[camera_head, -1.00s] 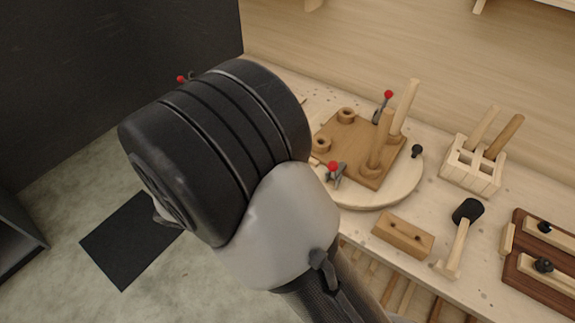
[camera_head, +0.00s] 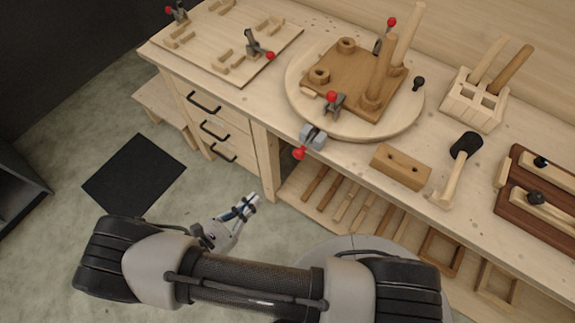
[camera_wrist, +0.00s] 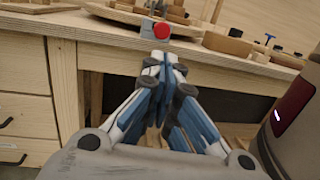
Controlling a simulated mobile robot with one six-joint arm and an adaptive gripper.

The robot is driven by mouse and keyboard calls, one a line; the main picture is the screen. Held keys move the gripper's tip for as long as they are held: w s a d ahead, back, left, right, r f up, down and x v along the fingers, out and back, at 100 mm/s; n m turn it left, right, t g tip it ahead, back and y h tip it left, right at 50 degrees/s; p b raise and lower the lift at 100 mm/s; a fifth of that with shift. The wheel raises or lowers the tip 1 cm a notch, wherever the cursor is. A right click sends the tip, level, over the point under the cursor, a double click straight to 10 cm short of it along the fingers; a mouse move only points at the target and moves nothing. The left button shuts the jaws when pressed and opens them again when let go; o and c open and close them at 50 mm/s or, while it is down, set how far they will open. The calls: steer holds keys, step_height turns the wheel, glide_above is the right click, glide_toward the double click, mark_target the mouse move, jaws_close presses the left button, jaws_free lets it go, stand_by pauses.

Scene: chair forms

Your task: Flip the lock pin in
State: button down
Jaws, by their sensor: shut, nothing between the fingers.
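The lock pin, a grey block (camera_head: 312,138) with a red knob (camera_head: 299,153), sits at the bench's front edge below the round turntable (camera_head: 300,108). The knob sticks out forward over the edge. In the wrist view the red knob (camera_wrist: 162,31) shows just beyond my fingertips, near the middle top. My gripper (camera_head: 252,200) is shut and empty, in front of the bench and apart from the knob.
The turntable carries a brown board (camera_head: 340,72) with upright wooden legs and red-tipped clamps. A drilled wood block (camera_head: 401,166), a mallet (camera_head: 460,160) and a tool holder (camera_head: 474,100) stand to the right. Drawers (camera_head: 200,115) are at the left under the bench. Floor in front is free.

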steer(key=b, duration=0.2)
glide_toward(300, 152)
steer(key=w+d+f, duration=0.2)
steer(key=w+d, duration=0.2)
steer(key=shift+w+f, duration=0.15)
steer(key=shift+f, duration=0.1)
stand_by(0.3)
